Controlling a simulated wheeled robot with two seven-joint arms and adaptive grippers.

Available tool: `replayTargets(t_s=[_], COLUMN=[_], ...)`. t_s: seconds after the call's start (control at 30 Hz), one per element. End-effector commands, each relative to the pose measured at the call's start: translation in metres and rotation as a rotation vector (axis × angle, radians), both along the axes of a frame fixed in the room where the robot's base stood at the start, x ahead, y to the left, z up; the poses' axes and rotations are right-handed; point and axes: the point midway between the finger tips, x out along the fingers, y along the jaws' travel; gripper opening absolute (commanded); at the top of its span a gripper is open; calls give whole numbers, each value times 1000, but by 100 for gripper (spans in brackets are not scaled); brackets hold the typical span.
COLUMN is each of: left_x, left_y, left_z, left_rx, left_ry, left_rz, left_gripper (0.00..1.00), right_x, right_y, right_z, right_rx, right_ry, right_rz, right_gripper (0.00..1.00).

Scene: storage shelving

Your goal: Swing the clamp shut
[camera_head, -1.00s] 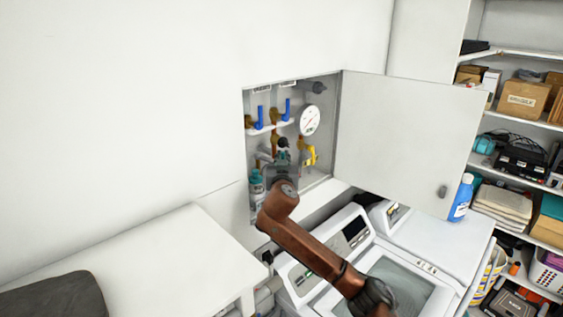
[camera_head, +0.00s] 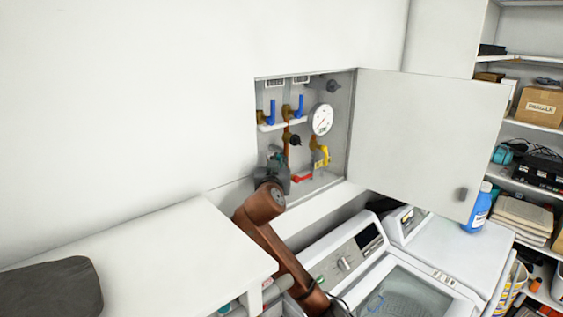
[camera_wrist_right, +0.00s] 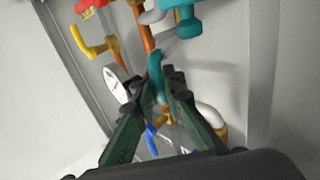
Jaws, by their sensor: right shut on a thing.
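An open wall cabinet (camera_head: 343,150) holds pipes and valves. My right gripper (camera_head: 275,163) is at its lower left, partly hiding the fittings there. In the right wrist view, my right gripper (camera_wrist_right: 162,98) is shut on a teal handle (camera_wrist_right: 155,72), whose upper part shows between the fingertips. I take this to be the clamp's moving part, but its hinge and seat cannot be made out. Another teal fitting (camera_wrist_right: 182,20) is just beyond it. My left gripper is not in view.
A gauge (camera_head: 322,119), blue levers (camera_head: 271,112), a yellow handle (camera_head: 322,158) and a red handle (camera_head: 302,178) crowd the cabinet. Its door (camera_head: 425,140) stands open to the right. A washing machine (camera_head: 345,262) and a white counter (camera_head: 150,260) are below.

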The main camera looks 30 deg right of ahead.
Motion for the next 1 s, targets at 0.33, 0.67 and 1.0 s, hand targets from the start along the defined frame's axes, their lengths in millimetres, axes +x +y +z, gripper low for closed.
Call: replayTargets(t_s=[0.33,0.67,1.0], left_x=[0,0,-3], left_y=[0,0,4], left_z=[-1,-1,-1], left_rx=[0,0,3], left_ry=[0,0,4], left_rz=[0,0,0], left_gripper=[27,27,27], right_x=[0,0,0], right_y=[2,2,2], right_z=[-4,-3,-1], right_rx=[2,2,1], right_ry=[7,5,2], right_rz=[-1,-1,0], right_gripper=[0,21,27])
